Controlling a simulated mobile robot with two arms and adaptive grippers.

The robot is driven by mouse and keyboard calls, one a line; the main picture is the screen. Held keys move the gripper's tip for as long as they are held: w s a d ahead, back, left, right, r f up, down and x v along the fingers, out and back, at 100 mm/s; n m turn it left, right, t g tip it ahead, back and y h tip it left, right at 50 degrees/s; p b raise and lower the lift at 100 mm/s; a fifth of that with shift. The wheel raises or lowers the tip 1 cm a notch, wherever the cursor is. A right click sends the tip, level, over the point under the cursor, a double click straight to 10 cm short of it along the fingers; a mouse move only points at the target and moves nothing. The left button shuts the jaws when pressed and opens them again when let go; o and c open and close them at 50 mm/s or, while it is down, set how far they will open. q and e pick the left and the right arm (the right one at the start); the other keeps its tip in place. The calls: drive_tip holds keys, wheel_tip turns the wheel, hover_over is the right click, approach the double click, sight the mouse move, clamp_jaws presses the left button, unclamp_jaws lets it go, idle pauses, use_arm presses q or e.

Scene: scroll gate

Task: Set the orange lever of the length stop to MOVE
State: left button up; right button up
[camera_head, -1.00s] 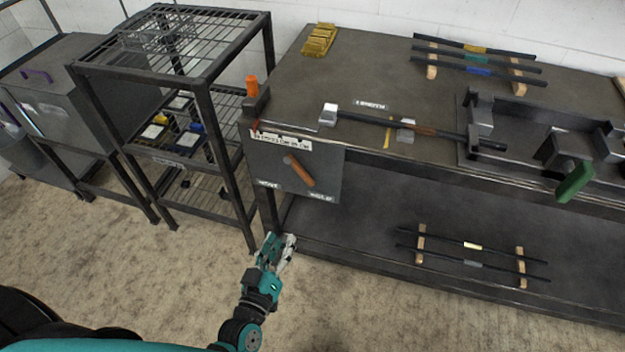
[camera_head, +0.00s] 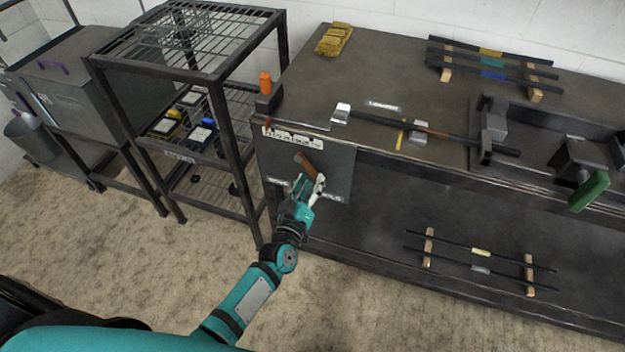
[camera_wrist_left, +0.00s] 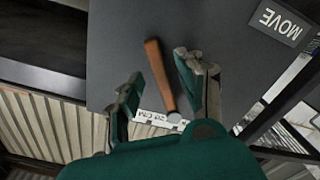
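The orange-brown lever (camera_head: 309,166) sits on the dark panel (camera_head: 340,165) at the left front of the bench. It slants down and right from its pivot, toward the HOLD side. My left gripper (camera_head: 308,187) is at the lever's lower end and partly covers it and the labels below. In the left wrist view the lever (camera_wrist_left: 159,78) lies between the two spread fingers of the gripper (camera_wrist_left: 160,72), with gaps on both sides. Whether the fingers reach around it in depth is unclear. The MOVE label (camera_wrist_left: 280,22) shows at upper right there. My right gripper is out of view.
A wire shelf rack (camera_head: 240,110) stands close left of the panel. The bench (camera_head: 300,60) carries a clamped rod (camera_head: 440,133), an orange-topped block (camera_head: 266,92) and a green handle (camera_head: 590,191). The floor in front is clear.

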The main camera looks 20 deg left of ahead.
use_arm(q)
drive_tip(key=shift+w, duration=0.7)
clamp_jaws()
